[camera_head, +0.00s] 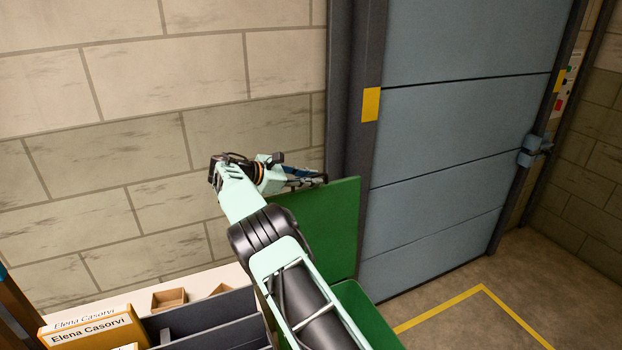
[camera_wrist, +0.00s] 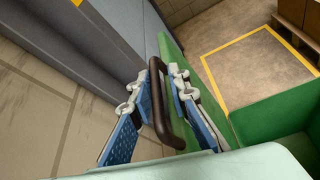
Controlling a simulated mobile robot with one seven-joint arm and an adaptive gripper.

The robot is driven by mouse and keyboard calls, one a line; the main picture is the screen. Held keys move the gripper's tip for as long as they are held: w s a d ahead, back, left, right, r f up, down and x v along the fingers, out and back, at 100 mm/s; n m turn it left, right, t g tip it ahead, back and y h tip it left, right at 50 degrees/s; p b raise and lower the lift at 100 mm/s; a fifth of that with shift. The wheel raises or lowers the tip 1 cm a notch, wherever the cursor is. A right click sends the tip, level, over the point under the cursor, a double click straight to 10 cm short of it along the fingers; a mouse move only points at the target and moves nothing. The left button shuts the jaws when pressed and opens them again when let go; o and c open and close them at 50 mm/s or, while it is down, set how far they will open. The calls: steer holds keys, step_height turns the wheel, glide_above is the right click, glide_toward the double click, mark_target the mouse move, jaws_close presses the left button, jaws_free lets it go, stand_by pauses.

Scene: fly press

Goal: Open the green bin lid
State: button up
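The green bin lid (camera_head: 325,225) stands raised, close to upright, above the green bin (camera_head: 362,308), whose inside partly shows. In the wrist view the lid (camera_wrist: 174,50) is seen nearly edge-on, with a dark brown bar handle (camera_wrist: 156,105) on its side. My gripper (camera_wrist: 160,78) has one blue-padded finger on each side of this handle, close against it, and looks shut on it. In the head view my gripper (camera_head: 305,180) is at the lid's upper left edge; the handle is hidden there.
A brick wall (camera_head: 120,150) stands close behind my gripper. A grey shutter door (camera_head: 450,130) with a dark frame is right of the lid. Grey organizer trays (camera_head: 205,320) and a yellow name box (camera_head: 95,332) are at lower left. The floor (camera_head: 520,290) at right is clear, with yellow marking.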

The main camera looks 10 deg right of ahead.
steer(key=v, duration=1.2)
steer(key=shift+r, duration=0.15)
